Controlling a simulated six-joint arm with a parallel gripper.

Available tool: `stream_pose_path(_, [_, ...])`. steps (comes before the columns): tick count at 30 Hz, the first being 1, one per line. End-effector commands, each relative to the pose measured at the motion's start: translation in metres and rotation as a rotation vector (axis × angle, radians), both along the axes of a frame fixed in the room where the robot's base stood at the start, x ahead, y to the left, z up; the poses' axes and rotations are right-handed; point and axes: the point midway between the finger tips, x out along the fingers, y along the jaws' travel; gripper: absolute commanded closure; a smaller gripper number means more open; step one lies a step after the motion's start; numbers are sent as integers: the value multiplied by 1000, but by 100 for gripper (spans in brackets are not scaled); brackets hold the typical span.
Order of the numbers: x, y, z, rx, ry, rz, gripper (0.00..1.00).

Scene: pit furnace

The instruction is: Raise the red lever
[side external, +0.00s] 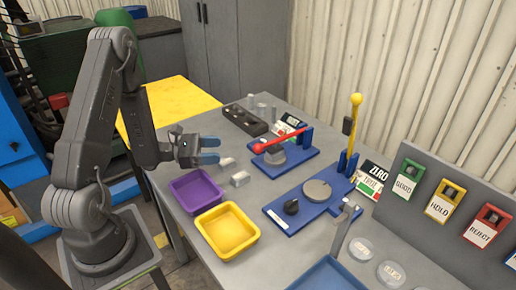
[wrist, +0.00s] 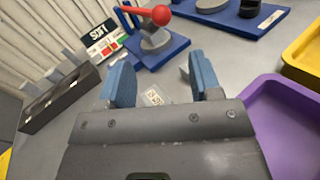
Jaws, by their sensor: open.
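The red lever (side external: 279,141) is a red rod with a red ball end, hinged on a blue base (side external: 300,160). It lies low, close to level, with its ball over a grey round piece. In the wrist view the red lever (wrist: 156,14) shows at the top, beyond my fingers. My gripper (side external: 208,150) has blue fingertips and is left of the lever, apart from it. In the wrist view my gripper (wrist: 160,84) is open, with no object held between its fingers.
A purple tray (side external: 196,190) and a yellow tray (side external: 228,231) lie near my gripper. A second blue base (side external: 305,208) carries an upright yellow lever (side external: 353,115). A dark rack (side external: 244,119) stands behind. Small light blocks (side external: 240,178) lie on the table.

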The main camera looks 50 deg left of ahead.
Motion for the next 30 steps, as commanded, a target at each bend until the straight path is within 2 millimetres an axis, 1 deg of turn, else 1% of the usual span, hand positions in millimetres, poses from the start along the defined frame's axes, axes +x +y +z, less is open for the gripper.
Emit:
stream_pose_path(5, [22,-17,0,3,-1,-10,42])
stream_pose_path(15, [76,-55,0,3,0,-11,42])
stream_pose_path(18, [89,-64,0,2,-1,-10,42])
stream_pose_path(24, [105,-73,0,3,1,-7,42])
stream_pose_path(30, [108,-75,0,2,1,-5,42])
